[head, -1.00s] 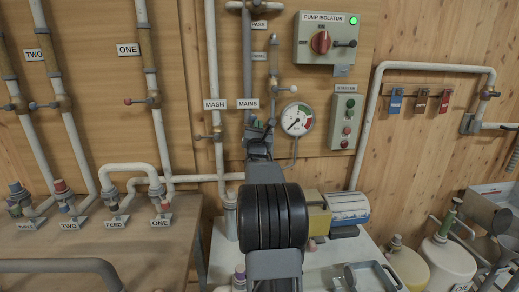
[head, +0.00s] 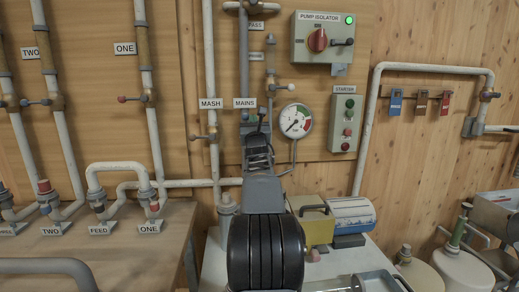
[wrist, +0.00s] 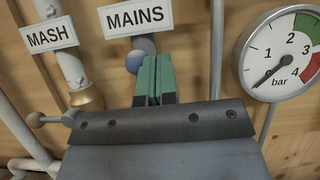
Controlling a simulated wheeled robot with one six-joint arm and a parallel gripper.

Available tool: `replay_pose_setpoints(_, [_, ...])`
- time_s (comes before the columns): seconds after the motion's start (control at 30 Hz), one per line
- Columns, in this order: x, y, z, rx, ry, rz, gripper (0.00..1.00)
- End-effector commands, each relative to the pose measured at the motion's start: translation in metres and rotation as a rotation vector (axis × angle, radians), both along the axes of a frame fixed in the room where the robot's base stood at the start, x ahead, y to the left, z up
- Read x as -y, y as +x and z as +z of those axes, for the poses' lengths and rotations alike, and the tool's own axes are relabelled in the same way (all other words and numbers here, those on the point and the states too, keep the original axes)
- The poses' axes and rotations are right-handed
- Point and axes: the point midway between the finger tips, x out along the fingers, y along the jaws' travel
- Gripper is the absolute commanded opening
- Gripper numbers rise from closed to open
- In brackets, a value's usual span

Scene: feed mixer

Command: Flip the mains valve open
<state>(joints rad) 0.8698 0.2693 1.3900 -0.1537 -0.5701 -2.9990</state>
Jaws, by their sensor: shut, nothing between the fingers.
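The MAINS label (head: 245,103) is on the board, and it is large in the wrist view (wrist: 136,16). Below it in the wrist view is a blue ball knob (wrist: 133,64), with a grey rounded part (wrist: 145,44) beside it. My gripper (wrist: 157,76) has green fingertips pressed together with nothing between them. The tips overlap the right side of these valve parts in the picture; I cannot tell whether they touch. In the head view my gripper (head: 259,120) is in front of the mains pipe and hides most of the valve.
A pressure gauge (head: 295,120) is close on the right, its needle low. The MASH valve (head: 206,138) is close on the left. The pump isolator (head: 323,38) and starter box (head: 347,122) are to the right. A bench with a yellow box (head: 313,222) stands below.

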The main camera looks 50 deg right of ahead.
Motion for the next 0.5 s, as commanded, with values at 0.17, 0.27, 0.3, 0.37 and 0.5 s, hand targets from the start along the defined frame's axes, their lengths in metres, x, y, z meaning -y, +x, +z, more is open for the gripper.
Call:
replay_pose_setpoints(0.17, [0.0,0.001,-0.002,-0.003,0.003,0.0,0.0])
replay_pose_setpoints(0.27, [0.001,0.001,-0.003,-0.004,0.004,0.0,0.0])
replay_pose_setpoints(0.3, [0.001,0.001,-0.003,-0.004,0.004,0.0,0.0])
replay_pose_setpoints(0.37, [0.001,0.0,-0.004,-0.004,0.004,0.0,0.0])
replay_pose_setpoints(0.5, [0.005,-0.006,-0.013,-0.004,0.004,0.0,0.0])
